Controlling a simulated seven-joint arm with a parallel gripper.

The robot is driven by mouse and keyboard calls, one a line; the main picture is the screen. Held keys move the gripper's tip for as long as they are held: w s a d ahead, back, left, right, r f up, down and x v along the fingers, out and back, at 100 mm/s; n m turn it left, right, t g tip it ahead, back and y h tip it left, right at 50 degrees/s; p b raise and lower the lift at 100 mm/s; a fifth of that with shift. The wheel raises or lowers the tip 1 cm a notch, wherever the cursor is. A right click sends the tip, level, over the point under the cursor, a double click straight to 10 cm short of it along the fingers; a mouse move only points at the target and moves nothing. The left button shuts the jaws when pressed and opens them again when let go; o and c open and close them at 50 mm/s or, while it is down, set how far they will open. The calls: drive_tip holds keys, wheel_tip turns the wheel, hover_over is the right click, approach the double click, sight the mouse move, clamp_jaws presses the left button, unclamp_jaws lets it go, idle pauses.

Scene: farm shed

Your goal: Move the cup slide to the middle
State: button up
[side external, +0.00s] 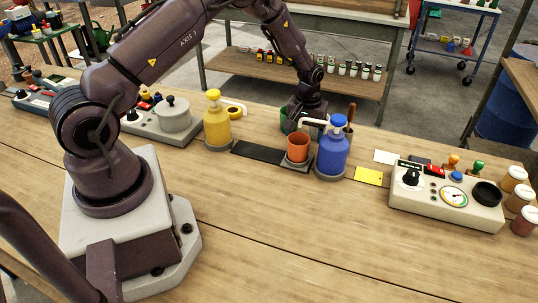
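The cup slide is a dark flat track (257,152) on the table between a yellow pump bottle (217,125) and a blue pump bottle (332,150). An orange-red cup (298,148) stands upright at the track's right end, close to the blue bottle, on a small dark base (296,165). The blue bottle's white spout (313,122) reaches left over the cup. My gripper (304,118) points down just behind the cup and spout. Its fingertips are partly hidden and too small to tell open from shut. I cannot tell whether it touches anything.
A green container (290,121) and a pot with a brown handle (350,112) stand behind the bottles. A control box with a gauge (445,195) is at right, another box (160,120) at left. Yellow (369,176) and white (385,157) notes lie between. The front table is clear.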

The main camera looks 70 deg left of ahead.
drive_tip(key=c, duration=1.2)
drive_tip(key=shift+s+a, duration=2.55)
drive_tip(key=o, duration=1.7)
wheel_tip(320, 180, up, 8)
drive_tip(key=shift+r, duration=0.1)
